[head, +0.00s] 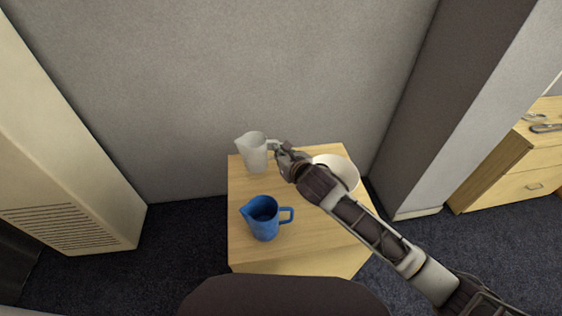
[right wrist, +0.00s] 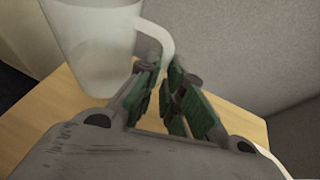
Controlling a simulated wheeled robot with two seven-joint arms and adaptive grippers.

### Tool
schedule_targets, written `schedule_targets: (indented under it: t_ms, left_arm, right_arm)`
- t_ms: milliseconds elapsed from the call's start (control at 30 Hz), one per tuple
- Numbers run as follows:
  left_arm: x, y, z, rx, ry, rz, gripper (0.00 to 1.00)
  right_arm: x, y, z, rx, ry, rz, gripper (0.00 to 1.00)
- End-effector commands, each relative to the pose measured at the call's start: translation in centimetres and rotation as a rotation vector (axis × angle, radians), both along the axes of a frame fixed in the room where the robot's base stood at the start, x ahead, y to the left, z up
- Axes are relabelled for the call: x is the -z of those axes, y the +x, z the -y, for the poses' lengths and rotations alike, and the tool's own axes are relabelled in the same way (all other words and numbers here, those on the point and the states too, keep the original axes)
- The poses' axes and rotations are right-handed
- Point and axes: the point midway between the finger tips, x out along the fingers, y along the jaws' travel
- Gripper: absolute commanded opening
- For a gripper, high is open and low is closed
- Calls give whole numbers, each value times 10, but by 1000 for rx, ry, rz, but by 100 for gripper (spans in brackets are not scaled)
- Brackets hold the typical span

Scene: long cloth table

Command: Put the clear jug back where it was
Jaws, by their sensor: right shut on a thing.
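The clear jug (head: 253,152) is a whitish, see-through pitcher at the back left of a small wooden table (head: 248,251). It looks upright, its spout to the left and its handle to the right. I cannot tell whether its base touches the table. My right gripper (head: 279,149) is shut on its handle. In the right wrist view the jug (right wrist: 97,50) is at the upper left, with its handle between the green-padded fingers (right wrist: 168,85) of the right gripper. My left gripper is not in view.
A blue jug (head: 264,219) stands near the front of the table, its handle to the right. A white bowl (head: 338,172) is at the back right, partly hidden by my right arm. A grey wall (head: 230,80) rises behind. A wooden drawer unit (head: 513,165) stands far right.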

Motion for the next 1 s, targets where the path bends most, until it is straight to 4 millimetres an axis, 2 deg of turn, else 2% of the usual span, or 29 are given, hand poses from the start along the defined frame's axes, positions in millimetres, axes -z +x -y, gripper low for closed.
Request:
schedule_targets:
  t_ms: [367,733,1000]
  left_arm:
    - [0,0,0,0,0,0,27]
    - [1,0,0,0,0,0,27]
    - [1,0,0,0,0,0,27]
  right_arm:
    - [1,0,0,-1,2,1,0]
    - [31,0,-1,-1,3,-2,0]
    - [37,0,0,-1,1,2,0]
